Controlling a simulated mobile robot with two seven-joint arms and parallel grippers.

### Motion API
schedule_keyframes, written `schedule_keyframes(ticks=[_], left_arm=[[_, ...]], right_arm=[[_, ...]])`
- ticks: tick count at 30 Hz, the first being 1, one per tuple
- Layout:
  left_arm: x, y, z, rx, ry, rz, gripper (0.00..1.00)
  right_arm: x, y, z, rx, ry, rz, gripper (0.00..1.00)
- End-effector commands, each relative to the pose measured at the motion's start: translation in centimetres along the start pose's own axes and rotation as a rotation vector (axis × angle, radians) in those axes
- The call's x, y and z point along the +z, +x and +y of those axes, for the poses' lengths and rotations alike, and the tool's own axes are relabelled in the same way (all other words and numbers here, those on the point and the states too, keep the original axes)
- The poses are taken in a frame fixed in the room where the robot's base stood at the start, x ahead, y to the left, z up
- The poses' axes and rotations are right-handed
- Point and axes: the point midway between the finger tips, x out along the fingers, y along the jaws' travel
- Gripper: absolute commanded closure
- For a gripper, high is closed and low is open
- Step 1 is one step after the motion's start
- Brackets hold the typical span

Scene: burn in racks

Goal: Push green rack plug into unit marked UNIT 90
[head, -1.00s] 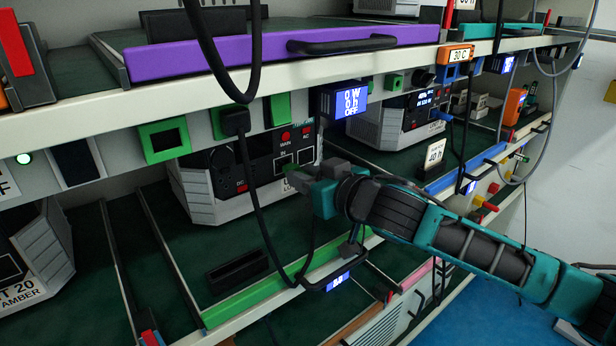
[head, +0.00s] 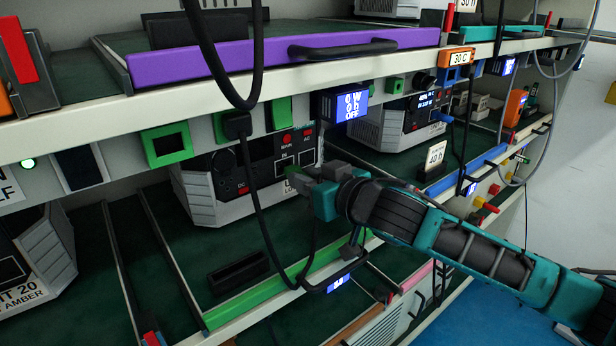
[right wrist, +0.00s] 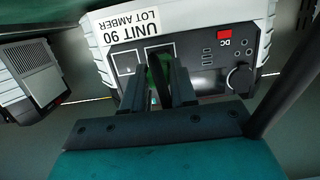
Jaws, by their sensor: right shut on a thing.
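The unit marked UNIT 90 (right wrist: 205,38) is a white box with a dark front panel. In the head view it (head: 205,198) stands on the green-edged shelf, partly behind my right gripper. My right gripper (head: 298,178) is at the right part of its front. In the right wrist view the gripper (right wrist: 165,85) is shut on the green rack plug (right wrist: 154,74), mostly hidden between the fingers. The plug is at a dark square opening in the panel, below the label in that picture. I cannot tell how deep it sits. My left gripper is not in view.
A black cable (head: 262,205) loops down in front of the unit. A green-framed socket (head: 167,145) and a blue display reading OFF (head: 351,105) are on the rail above. A green shelf edge (head: 255,290) runs below. Another white unit (right wrist: 30,75) stands beside UNIT 90.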

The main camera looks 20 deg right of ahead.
Motion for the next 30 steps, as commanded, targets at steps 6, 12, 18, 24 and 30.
schedule_keyframes(ticks=[6,12,18,24,30], left_arm=[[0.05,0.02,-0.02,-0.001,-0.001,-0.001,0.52],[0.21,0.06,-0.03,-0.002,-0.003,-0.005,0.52],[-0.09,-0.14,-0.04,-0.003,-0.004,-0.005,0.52],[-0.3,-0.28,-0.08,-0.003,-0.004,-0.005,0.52],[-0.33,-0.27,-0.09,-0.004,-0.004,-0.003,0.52]], right_arm=[[0.02,0.01,-0.01,0.0,-0.001,0.0,1.0],[0.01,0.01,-0.02,0.0,0.0,0.0,1.0],[-0.06,-0.02,-0.06,-0.001,0.0,-0.001,1.0],[-0.03,0.0,-0.07,-0.001,0.001,0.0,1.0],[0.0,0.0,-0.05,0.0,0.0,0.0,1.0]])
